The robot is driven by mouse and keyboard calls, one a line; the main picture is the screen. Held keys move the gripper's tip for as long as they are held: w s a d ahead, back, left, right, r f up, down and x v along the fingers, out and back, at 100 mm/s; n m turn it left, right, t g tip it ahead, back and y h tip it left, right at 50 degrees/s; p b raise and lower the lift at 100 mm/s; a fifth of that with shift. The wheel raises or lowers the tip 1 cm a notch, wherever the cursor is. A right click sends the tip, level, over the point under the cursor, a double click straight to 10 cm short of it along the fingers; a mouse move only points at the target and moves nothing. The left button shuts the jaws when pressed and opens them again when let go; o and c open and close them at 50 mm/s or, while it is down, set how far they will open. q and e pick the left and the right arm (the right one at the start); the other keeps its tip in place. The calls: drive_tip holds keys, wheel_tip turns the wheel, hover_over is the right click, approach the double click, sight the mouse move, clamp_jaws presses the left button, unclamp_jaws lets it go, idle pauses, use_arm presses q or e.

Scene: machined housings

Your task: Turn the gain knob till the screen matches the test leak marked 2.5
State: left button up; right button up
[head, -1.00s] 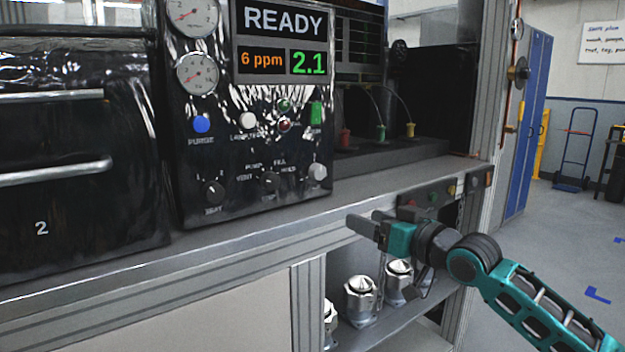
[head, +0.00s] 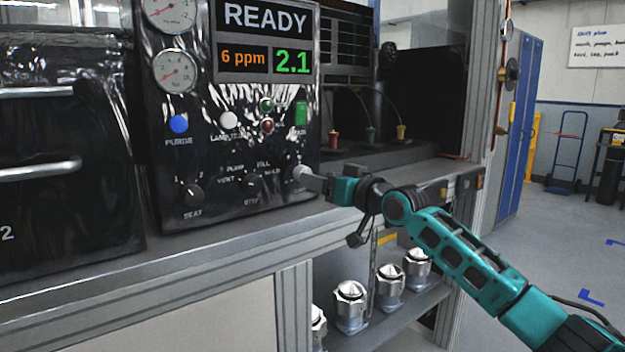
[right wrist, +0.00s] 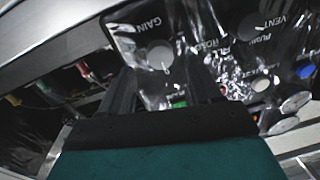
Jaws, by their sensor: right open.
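The gain knob (head: 300,172) is a small pale knob at the lower right of the black panel, partly covered by my right fingers in the head view. In the right wrist view the grey knob (right wrist: 160,56) sits under the word GAIN, ahead of and between my fingertips. My right gripper (head: 310,181) is open at the knob; I cannot tell whether it touches it. The screen (head: 265,40) reads READY, 6 ppm in orange and 2.1 in green. Red (head: 333,140), green (head: 371,136) and yellow (head: 401,132) fittings stand to the right; no 2.5 mark is readable.
The panel also has a SEAT knob (head: 190,194), a selector knob (head: 252,186), a blue PURGE button (head: 179,124) and a green button (head: 301,113). The bench edge (head: 240,247) runs below. Several metal housings (head: 350,305) stand on the shelf underneath.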

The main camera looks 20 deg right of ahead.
drive_tip(key=shift+x, duration=1.75)
drive_tip(key=c, duration=1)
drive_tip(key=shift+c, duration=0.2)
